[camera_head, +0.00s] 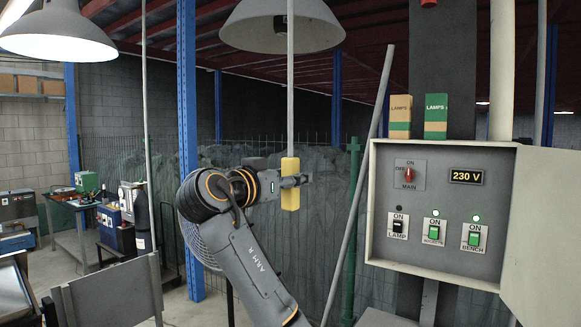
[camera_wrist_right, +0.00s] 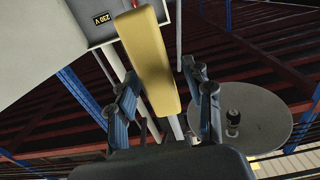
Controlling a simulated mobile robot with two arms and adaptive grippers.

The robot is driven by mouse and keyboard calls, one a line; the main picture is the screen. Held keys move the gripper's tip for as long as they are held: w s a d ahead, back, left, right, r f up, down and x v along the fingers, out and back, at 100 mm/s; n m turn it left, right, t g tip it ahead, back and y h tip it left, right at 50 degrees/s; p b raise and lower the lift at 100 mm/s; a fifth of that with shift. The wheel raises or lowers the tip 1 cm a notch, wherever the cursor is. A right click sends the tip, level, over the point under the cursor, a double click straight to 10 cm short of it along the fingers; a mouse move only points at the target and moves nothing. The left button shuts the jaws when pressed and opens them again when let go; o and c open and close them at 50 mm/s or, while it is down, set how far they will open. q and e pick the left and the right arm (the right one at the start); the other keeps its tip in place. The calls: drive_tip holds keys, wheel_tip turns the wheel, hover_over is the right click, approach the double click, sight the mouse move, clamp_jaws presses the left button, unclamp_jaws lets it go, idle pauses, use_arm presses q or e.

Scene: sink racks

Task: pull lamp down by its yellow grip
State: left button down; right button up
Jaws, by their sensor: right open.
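The lamp (camera_head: 283,28) has a wide grey shade and hangs unlit at the top centre of the head view. A pale rod runs down from it to the yellow grip (camera_head: 290,200), an upright block. My right gripper (camera_head: 297,181) is at the grip's mid-height, with a finger crossing in front of it. In the right wrist view the yellow grip (camera_wrist_right: 150,60) lies between the spread fingers of my right gripper (camera_wrist_right: 162,85). A gap shows on the right side; contact on the left cannot be told. The lamp (camera_wrist_right: 250,118) also shows there. My left gripper is not in view.
An open switch box (camera_head: 440,212) stands to the right, its LAMP switch (camera_head: 398,226) beside an unlit indicator. Two LAMPS cartons (camera_head: 435,116) sit on top. A slanted pole (camera_head: 358,185) stands between grip and box. A lit lamp (camera_head: 58,33) hangs at upper left.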

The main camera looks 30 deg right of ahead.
drive_tip(key=shift+w+d, duration=0.1)
drive_tip(key=shift+d, duration=0.1)
drive_tip(key=shift+a, duration=0.1)
clamp_jaws()
